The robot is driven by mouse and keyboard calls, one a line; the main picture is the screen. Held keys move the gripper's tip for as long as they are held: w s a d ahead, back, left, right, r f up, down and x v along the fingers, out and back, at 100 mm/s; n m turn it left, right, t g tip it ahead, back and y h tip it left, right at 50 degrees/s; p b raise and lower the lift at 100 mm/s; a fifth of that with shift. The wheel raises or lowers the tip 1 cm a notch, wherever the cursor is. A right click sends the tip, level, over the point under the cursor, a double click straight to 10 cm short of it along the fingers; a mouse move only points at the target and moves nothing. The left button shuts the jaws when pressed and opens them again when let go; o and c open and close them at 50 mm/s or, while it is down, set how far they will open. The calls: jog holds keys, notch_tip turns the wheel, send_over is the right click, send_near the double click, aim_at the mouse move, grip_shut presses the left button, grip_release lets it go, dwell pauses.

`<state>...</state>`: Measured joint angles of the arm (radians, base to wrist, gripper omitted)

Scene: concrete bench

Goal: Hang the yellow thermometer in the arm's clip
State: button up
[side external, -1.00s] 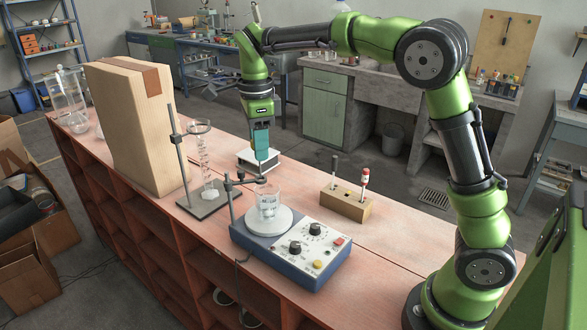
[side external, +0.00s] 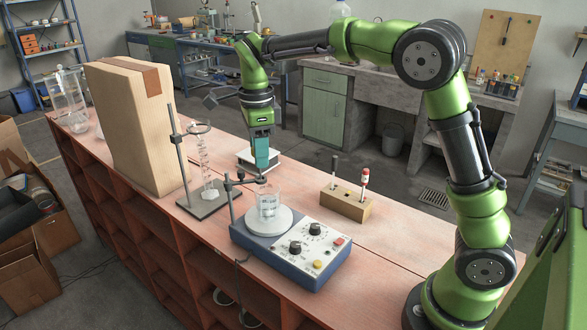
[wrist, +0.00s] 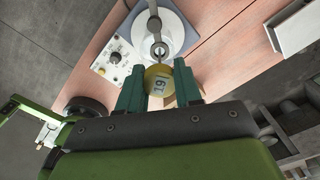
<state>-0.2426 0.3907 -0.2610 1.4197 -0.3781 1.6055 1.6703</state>
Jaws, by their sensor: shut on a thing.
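My gripper (side external: 262,168) points down over the hotplate. The thermometer's stem is hidden below the head in the wrist view and too small to make out from the side. The clip's grey arm (side external: 248,181) reaches out from the stand rod just below the fingertips. In the wrist view the clip arm (wrist: 154,24) ends in a ring close ahead of the yellow head. I cannot tell whether the stem touches the clip.
A glass beaker (side external: 268,204) stands on the hotplate (side external: 305,248) under the clip. A wooden block (side external: 345,206) holding two upright tools, one red-topped, is to the right. A glass cylinder on a stand (side external: 207,170) and a tall cardboard box (side external: 135,125) are to the left. A white box (side external: 255,160) lies behind.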

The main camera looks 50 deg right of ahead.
aim_at(261, 184)
jog(key=shift+f, duration=2.9)
jog(key=o, duration=1.5)
jog(key=shift+r, duration=0.15)
jog(key=shift+r, duration=3.4)
